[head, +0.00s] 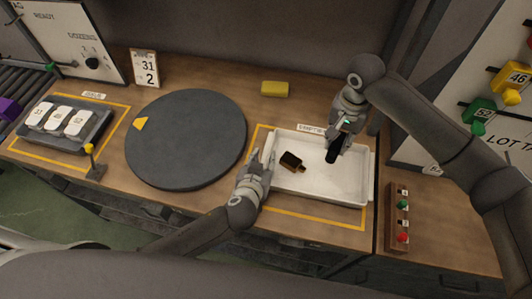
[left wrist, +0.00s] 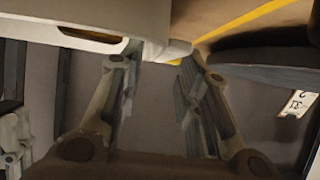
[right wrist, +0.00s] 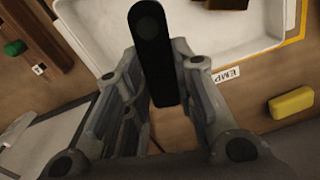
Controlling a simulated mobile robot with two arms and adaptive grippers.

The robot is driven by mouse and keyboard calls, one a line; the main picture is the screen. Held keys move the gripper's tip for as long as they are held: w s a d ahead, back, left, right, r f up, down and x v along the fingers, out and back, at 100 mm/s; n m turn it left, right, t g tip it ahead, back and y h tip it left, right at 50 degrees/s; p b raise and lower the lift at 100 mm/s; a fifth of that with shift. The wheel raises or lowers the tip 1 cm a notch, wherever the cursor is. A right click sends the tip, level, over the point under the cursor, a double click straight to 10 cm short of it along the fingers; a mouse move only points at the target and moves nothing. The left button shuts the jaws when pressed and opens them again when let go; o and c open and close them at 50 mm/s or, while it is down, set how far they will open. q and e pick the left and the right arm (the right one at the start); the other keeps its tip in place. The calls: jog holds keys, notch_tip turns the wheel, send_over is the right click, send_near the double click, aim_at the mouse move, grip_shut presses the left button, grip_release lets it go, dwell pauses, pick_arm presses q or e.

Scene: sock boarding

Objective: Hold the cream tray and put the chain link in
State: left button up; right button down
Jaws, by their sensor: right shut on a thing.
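The cream tray (head: 350,187) lies on the table inside a yellow outline, and part of it shows at the top of the right wrist view (right wrist: 205,40). My right gripper (head: 338,146) is shut on a black, round-ended bar, the chain link (right wrist: 152,55). It holds the link over the tray's back right part; the link also shows in the head view (head: 333,155). My left gripper (head: 262,160) is at the tray's left wall with its fingers apart. The tray edge is close to its fingertips in the left wrist view (left wrist: 155,65); I cannot tell whether they touch.
A small dark and brass-coloured piece (head: 291,162) lies in the tray. A black round disc (head: 187,138) is left of the tray. A yellow block (head: 275,89) lies behind it. A strip with coloured buttons (head: 398,216) is to the right. A numbered holder (head: 65,125) stands far left.

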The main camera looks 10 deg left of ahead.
aim_at(266, 154)
pick_arm(q)
jog(key=shift+x, duration=2.45)
jog(key=shift+c, duration=0.3)
grip_shut()
